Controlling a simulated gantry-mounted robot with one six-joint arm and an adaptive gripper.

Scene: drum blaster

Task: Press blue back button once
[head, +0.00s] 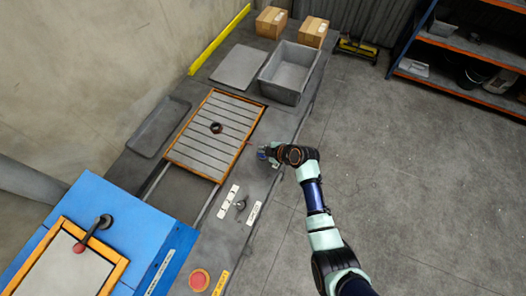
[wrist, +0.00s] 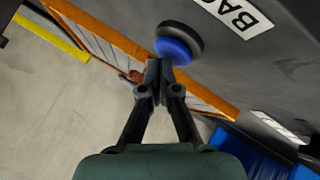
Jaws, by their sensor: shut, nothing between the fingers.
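The blue button (wrist: 176,48) is round, with a dark collar, and sits on the grey panel beside a white label (wrist: 236,14) whose visible letters read "BAC". In the wrist view my gripper (wrist: 160,68) is shut and empty. Its fingertips overlap the button's lower left edge in the picture; I cannot tell whether they touch it. In the head view my gripper (head: 268,153) is over the right side of the grey bench, right of the slatted plate, and the button is mostly hidden around its tip.
An orange-framed slatted plate (head: 214,134) lies left of my gripper. A small knob (head: 240,205) between white labels and a red button (head: 199,280) are nearer on the bench. A grey bin (head: 286,73) stands behind. The floor to the right is clear.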

